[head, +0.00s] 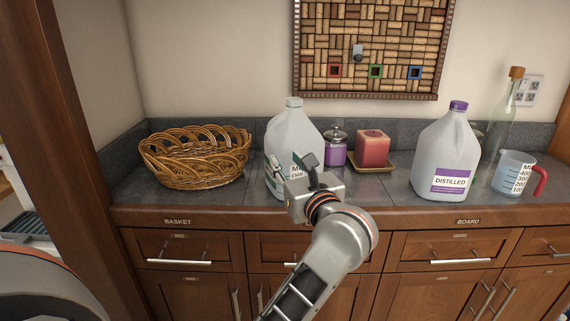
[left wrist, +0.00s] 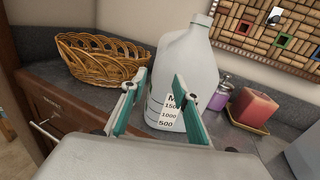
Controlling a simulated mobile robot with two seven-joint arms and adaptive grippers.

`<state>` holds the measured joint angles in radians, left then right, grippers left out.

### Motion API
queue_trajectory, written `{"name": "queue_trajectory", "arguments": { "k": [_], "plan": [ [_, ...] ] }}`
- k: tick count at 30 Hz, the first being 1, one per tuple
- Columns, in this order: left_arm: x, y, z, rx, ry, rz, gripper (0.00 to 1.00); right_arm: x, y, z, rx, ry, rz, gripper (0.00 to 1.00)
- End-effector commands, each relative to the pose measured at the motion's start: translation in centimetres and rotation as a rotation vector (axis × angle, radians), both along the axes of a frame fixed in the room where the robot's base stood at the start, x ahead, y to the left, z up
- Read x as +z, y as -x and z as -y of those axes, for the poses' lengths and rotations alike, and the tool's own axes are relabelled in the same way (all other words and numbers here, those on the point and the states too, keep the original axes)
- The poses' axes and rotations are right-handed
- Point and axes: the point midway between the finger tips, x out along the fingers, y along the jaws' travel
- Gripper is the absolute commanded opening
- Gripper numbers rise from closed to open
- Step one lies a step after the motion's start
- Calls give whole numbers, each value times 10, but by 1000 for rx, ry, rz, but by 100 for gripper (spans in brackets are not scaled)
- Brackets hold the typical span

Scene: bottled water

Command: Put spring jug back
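A white jug with a pale cap (head: 294,128) stands upright on the counter left of centre. Its front label is partly hidden by my gripper, and no word "spring" can be read on it. The jug also fills the middle of the left wrist view (left wrist: 190,70), where a measuring scale shows low on its side. My left gripper (head: 292,170) is at the front of this jug. Its two teal-padded fingers (left wrist: 158,88) are spread apart with the jug beyond them; I cannot tell whether they touch it. My right gripper is not in view.
A wicker basket (head: 195,157) stands left of the jug. Behind right are a purple jar (head: 336,150) and a red candle (head: 372,147) on a tray. Farther right stand a purple-capped "DISTILLED" jug (head: 447,150), a measuring cup (head: 512,172) and a corked bottle (head: 502,112). A corkboard hangs above.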

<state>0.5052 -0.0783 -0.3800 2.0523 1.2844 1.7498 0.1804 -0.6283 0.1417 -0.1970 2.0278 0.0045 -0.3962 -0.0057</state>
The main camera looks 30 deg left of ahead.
Motion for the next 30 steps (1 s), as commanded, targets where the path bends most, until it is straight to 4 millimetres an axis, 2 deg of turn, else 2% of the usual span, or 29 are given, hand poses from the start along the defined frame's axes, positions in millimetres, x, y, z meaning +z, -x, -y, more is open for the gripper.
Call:
{"name": "queue_trajectory", "arguments": {
  "k": [6,10,14,17,20,23,26,27,29,30],
  "plan": [
    [0,1,0,5,-14,-4,30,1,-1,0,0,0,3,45],
    [-1,13,-10,49,-166,-46,30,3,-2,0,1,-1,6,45],
    [3,36,-12,123,-525,-161,30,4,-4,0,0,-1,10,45],
    [0,48,8,159,-878,-285,30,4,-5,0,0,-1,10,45],
    [-17,53,43,161,-1238,-423,30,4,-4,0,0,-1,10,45],
    [-58,54,86,121,-1603,-568,30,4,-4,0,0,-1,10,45],
    [-123,61,127,40,-1971,-711,30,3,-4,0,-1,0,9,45],
    [-155,66,141,-4,-2119,-767,30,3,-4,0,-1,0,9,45],
    [-207,79,156,-80,-2336,-846,30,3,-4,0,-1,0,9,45],
    [-241,90,164,-136,-2469,-891,30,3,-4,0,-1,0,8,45]
  ]
}}
